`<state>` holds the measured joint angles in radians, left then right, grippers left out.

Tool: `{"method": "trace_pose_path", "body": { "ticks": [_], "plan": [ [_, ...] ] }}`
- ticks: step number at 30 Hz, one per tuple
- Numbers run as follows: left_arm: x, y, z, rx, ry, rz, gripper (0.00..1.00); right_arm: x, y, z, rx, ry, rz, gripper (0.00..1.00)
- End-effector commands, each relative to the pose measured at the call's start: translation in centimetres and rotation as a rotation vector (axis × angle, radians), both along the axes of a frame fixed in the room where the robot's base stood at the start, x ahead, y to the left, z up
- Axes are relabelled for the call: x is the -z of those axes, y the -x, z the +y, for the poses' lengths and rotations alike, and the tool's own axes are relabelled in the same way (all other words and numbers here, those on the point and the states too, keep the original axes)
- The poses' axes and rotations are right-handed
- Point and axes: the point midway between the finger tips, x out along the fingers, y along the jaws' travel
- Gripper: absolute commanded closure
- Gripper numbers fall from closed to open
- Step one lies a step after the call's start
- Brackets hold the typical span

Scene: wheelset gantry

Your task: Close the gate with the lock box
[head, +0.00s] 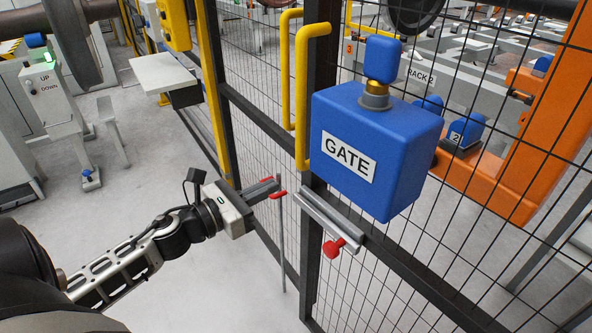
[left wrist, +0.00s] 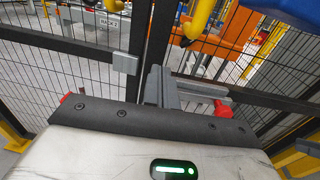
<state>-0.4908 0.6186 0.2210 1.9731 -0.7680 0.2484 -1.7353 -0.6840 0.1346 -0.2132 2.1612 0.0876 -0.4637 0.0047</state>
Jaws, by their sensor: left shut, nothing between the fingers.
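The blue lock box (head: 368,150) labelled GATE is mounted beside a dark upright in the mesh fence, with a blue knob (head: 382,60) on a brass collar on top. Yellow handles (head: 314,95) stand at the upright, left of the box. Below the box, a grey bolt bar (head: 322,215) has a red knob (head: 335,247); the knob also shows in the left wrist view (left wrist: 223,108). The gate's mesh panel (head: 262,75) is to the left; I cannot tell whether it is fully closed. My left gripper (head: 272,187) is shut and empty, left of the bolt bar.
A thin grey rod (head: 282,245) stands below my left gripper. An orange frame (head: 535,125) is behind the mesh.

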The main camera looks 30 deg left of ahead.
Motion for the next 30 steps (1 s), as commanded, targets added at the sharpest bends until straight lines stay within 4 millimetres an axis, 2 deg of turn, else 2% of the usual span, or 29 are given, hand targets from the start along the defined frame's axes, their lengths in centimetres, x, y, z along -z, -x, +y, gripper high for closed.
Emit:
{"method": "trace_pose_path", "body": {
  "ticks": [1,6,12,17,27,30],
  "plan": [
    [-0.4,-1.3,-0.4,0.002,-0.001,-0.004,1.00,-0.3,0.0,0.0,-0.001,0.003,0.002,0.64],
    [-0.3,-4.4,-1.3,-0.001,0.001,-0.002,1.00,-0.2,0.2,-0.1,-0.001,0.012,0.012,0.64],
    [-0.1,-6.7,-2.1,-0.002,0.003,0.000,1.00,-0.1,0.4,-0.2,-0.003,0.024,0.021,0.64],
    [0.0,-7.4,-2.4,-0.002,0.004,0.002,1.00,-0.1,0.4,-0.3,-0.005,0.029,0.019,0.64],
    [0.1,-7.5,-2.4,-0.001,0.004,0.002,1.00,-0.1,0.3,-0.2,-0.008,0.030,0.018,0.64],
    [0.2,-8.2,-2.2,0.004,0.002,-0.002,1.00,0.2,0.3,-0.2,-0.008,0.027,0.016,0.64]
  ]
}}
